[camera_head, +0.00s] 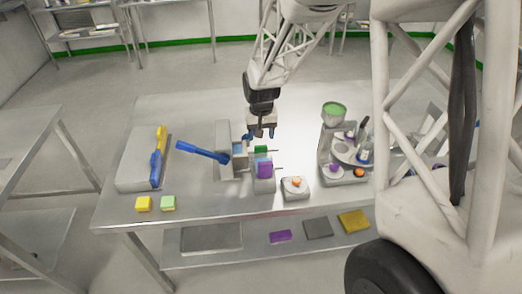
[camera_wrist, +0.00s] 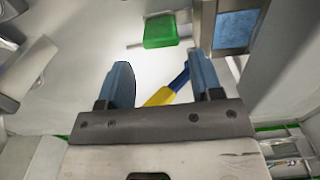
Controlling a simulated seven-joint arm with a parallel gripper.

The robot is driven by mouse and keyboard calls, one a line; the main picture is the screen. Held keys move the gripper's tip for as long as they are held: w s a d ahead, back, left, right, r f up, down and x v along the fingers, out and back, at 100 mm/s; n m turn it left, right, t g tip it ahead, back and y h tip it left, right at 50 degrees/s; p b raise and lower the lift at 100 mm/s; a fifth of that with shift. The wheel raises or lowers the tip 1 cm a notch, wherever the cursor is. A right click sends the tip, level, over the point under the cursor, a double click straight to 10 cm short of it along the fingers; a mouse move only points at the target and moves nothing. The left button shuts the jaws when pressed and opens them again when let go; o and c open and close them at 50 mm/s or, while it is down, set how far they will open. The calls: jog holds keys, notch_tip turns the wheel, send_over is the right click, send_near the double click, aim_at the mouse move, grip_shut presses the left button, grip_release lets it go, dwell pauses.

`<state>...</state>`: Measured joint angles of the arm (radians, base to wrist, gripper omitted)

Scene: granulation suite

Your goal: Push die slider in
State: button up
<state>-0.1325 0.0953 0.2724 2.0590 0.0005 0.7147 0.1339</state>
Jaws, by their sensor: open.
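A grey press-like device (camera_head: 225,165) stands near the middle of the steel table, with a long blue lever (camera_head: 203,151) reaching out to its left. On its right side are a green block (camera_head: 261,150) and a purple block (camera_head: 265,169), each with a thin rod; I cannot tell for sure which is the die slider. The green block also shows in the wrist view (camera_wrist: 160,31), beyond my fingers, beside a grey frame with a blue panel (camera_wrist: 236,29). My gripper (camera_head: 263,134) is open and empty, above and close to the green block; it touches nothing that I can see.
The table's back is clear.

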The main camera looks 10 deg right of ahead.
aim_at(261, 147)
jog(key=shift+f, duration=0.15)
jog(key=shift+f, duration=3.8)
jog(key=c, duration=1)
jog(key=shift+a, duration=2.05)
jog(key=shift+o, duration=0.2)
jog(key=shift+a+r, duration=0.1)
jog(key=o, duration=1)
jog(key=shift+c, duration=0.2)
jog(key=shift+r, duration=0.1)
